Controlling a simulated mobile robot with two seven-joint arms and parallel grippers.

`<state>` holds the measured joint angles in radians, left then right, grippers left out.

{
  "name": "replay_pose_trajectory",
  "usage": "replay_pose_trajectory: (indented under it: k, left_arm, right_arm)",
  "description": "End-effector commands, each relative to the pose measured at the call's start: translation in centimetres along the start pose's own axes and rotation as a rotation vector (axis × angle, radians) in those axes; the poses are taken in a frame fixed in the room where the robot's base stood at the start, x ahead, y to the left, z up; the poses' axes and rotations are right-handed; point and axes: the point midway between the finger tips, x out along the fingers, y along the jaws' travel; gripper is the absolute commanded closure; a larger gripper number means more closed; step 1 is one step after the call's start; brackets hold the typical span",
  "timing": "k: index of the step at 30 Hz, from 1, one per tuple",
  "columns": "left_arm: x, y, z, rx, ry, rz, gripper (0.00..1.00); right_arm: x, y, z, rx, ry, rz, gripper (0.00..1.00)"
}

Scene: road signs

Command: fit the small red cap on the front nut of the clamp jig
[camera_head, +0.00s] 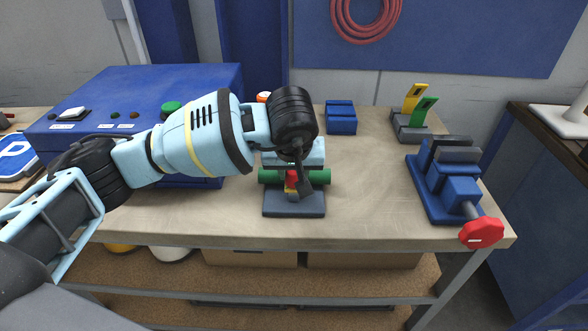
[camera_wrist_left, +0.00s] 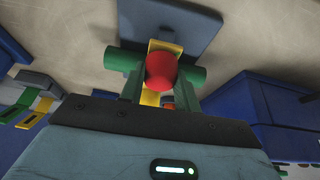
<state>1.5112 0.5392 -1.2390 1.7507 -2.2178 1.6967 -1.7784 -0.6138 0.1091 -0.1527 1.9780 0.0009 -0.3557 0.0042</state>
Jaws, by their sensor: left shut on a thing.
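The clamp jig has a dark base plate (camera_head: 294,206), a green cross bar (camera_head: 270,176) and yellow parts. It stands near the table's front edge. My left gripper (camera_head: 297,184) reaches down over it, shut on the small red cap (camera_head: 291,177). In the left wrist view the round red cap (camera_wrist_left: 161,70) sits between the fingertips, in front of the yellow part (camera_wrist_left: 163,46) and level with the green bar (camera_wrist_left: 121,60). The front nut is hidden, and I cannot tell whether the cap touches it. My right gripper is not in view.
A blue vise (camera_head: 445,185) with a red handle (camera_head: 481,231) stands at the right. A large blue box (camera_head: 190,85) with buttons fills the back left. A small blue block (camera_head: 341,118) and a grey holder (camera_head: 411,125) stand behind. The table is clear between jig and vise.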

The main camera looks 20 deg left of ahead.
Motion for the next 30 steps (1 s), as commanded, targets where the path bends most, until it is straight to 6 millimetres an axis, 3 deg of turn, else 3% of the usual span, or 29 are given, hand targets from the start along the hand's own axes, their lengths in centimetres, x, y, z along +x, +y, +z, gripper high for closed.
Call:
replay_pose_trajectory:
  k: [20,21,26,30]
  left_arm:
    - [0.63,-0.02,0.27,0.0,-0.001,-0.001,0.92]
    - [0.62,-0.02,0.27,0.0,-0.001,-0.001,0.64]
    - [0.62,-0.02,0.27,0.0,-0.001,-0.001,0.43]
    - [0.61,-0.02,0.27,0.0,-0.001,-0.001,0.43]
  right_arm:
    - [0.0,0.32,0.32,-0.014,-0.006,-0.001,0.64]
    - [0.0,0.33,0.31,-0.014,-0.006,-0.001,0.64]
    - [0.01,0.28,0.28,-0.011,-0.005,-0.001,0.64]
    - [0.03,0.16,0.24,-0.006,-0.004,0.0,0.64]
